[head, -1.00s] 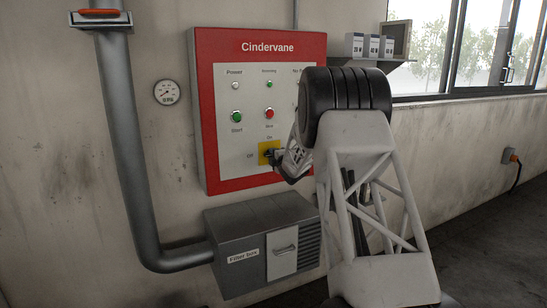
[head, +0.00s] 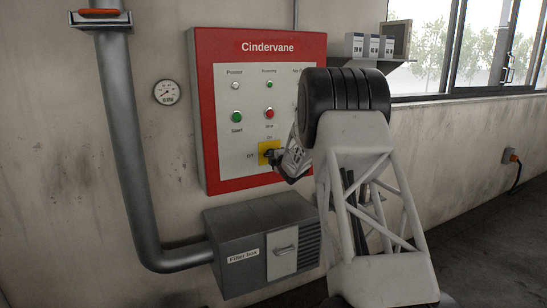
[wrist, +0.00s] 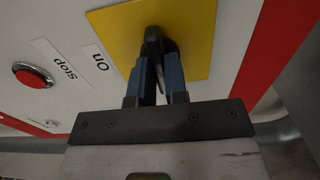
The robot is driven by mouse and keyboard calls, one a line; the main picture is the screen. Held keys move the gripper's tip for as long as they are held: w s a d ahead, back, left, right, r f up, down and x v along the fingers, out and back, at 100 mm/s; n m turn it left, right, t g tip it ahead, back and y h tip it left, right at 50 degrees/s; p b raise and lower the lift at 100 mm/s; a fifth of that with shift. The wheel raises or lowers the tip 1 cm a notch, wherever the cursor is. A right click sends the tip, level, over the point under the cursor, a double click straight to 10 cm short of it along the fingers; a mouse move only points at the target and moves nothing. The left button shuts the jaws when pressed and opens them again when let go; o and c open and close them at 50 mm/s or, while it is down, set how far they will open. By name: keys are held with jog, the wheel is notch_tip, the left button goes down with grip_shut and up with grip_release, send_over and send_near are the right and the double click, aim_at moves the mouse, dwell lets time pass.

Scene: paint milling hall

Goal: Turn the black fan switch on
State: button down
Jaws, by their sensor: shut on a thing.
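The black fan switch (wrist: 153,45) sits on a yellow square plate (head: 262,147) low on the red-framed Cindervane panel (head: 218,178). The head view shows an "On" label above the plate and an "Off" label to its left. In the wrist view the "On" label (wrist: 100,62) is left of the yellow plate. My gripper (wrist: 158,75) is at the switch, its blue fingers shut on the handle, one on each side. In the head view my gripper and wrist partly cover the switch, and its exact angle cannot be told.
A green Start button (head: 237,117) and a red Stop button (head: 270,114) are above the switch. A grey filter box (head: 237,275) stands out below the panel. A thick pipe (head: 128,150) runs down at left. My arm hides the panel's right side.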

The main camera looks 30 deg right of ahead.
jog(key=shift+m, duration=8.9)
jog(key=c, duration=1.1)
grip_release()
jog(key=shift+c, duration=0.2)
jog(key=shift+s, duration=0.15)
